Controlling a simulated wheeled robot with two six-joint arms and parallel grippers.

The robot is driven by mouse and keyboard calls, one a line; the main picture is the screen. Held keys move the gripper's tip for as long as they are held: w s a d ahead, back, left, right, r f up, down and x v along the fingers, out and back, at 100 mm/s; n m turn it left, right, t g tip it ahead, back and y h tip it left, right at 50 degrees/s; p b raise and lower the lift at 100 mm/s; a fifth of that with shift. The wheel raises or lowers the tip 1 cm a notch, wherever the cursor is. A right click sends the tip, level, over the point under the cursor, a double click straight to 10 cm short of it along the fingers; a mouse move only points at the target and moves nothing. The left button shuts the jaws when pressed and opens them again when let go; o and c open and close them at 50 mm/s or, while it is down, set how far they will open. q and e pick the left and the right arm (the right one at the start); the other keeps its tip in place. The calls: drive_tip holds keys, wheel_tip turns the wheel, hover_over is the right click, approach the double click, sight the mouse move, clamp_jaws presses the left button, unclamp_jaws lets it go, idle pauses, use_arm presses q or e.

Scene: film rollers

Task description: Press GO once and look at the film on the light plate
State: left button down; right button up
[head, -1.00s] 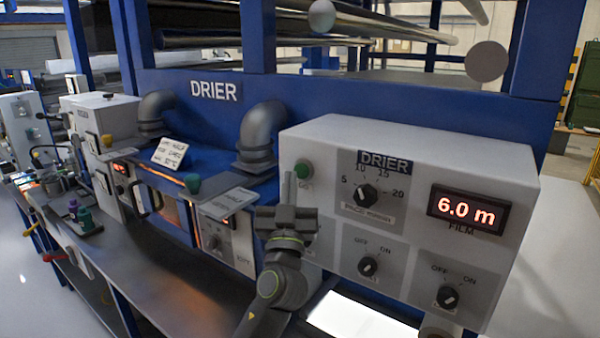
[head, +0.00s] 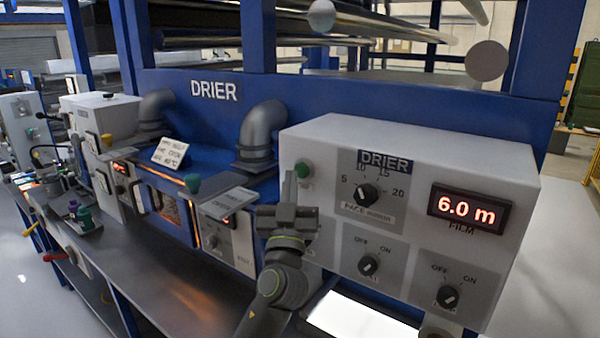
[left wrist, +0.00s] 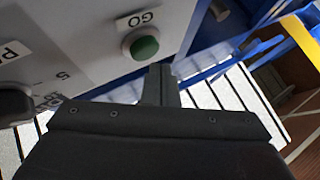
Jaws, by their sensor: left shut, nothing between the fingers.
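The green GO button (head: 303,169) is on the front of the grey drier control box (head: 320,140), at its upper left. It shows clearly in the left wrist view (left wrist: 145,47), under a GO label. My left gripper (head: 290,188) is shut and empty. Its fingertips (left wrist: 160,72) are beside the button; I cannot tell whether they touch it. The display (head: 466,211) reads 6.0 m, above the word FILM. A bright white light plate (head: 362,319) shows below the box, partly hidden by my left arm and the box. No film is clearly visible on it. My right gripper is not in view.
The box face carries a pace knob (head: 366,195) and two OFF/ON knobs (head: 368,266). Blue drier housing with grey pipes (head: 262,135) stands behind. Other bench machines and a lettered card (head: 170,152) are to the left. A grey bench top (head: 185,295) runs along the front.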

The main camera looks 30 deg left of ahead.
use_arm(q)
drive_tip(key=shift+w, duration=0.4)
drive_tip(key=shift+w+d+b, duration=0.1)
drive_tip(key=shift+w+b, duration=0.3)
drive_tip(key=shift+b, duration=0.25)
idle(0.4)
drive_tip(key=shift+s, duration=0.9)
drive_tip(key=s, duration=0.5)
drive_tip(key=shift+a+p, duration=0.3)
drive_tip(key=shift+p, duration=0.05)
idle(0.5)
